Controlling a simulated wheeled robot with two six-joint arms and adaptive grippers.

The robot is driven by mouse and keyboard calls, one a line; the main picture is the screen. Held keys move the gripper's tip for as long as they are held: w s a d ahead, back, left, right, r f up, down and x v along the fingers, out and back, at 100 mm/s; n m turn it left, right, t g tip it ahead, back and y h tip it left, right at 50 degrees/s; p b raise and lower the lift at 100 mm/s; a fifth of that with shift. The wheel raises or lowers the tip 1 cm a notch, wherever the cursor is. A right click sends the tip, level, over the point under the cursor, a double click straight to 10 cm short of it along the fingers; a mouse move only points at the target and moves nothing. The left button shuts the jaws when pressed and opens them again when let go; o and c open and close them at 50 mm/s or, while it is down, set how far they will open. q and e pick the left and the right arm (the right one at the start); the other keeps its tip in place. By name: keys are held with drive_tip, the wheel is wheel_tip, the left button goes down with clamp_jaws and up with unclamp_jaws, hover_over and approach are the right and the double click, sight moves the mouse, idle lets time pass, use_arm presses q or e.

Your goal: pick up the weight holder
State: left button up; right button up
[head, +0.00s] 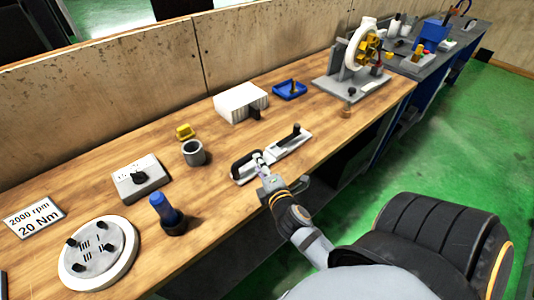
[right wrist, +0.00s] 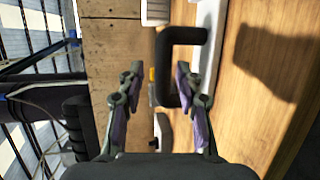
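A long pale plate (head: 289,146) with a black loop handle (head: 247,165) and a short upright dark knob lies near the front edge of the bench; I take it for the weight holder. My right gripper (head: 259,160) is at the loop handle end. In the right wrist view, my right gripper (right wrist: 157,72) is open, with the black handle's (right wrist: 167,68) long bar in the gap between its fingers. I cannot tell whether a finger touches it. The pale plate (right wrist: 208,60) shows behind the handle. My left gripper is not in view.
The wooden bench (head: 100,155) also carries a grey cup (head: 194,153), a blue-topped peg (head: 166,211), a round plate with knobs (head: 98,254), a switch box (head: 140,178), a white box (head: 240,101) and a wheel device (head: 358,60). A wall stands behind.

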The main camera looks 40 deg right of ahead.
drive_tip(key=shift+x, duration=1.15)
drive_tip(key=shift+w+d+f, duration=0.1)
drive_tip(key=shift+w, duration=0.2)
drive_tip(key=x, duration=0.2)
drive_tip(key=p+x, duration=0.1)
drive_tip(key=x, duration=0.1)
drive_tip(key=shift+f, duration=0.2)
drive_tip(key=shift+w+f, duration=0.15)
drive_tip(key=shift+w, duration=0.05)
drive_tip(key=shift+s, duration=0.15)
drive_tip(key=shift+c, duration=0.9)
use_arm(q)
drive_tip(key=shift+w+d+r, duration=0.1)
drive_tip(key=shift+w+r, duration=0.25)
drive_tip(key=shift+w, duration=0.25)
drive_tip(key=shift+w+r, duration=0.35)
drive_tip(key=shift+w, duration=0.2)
use_arm(e)
clamp_jaws()
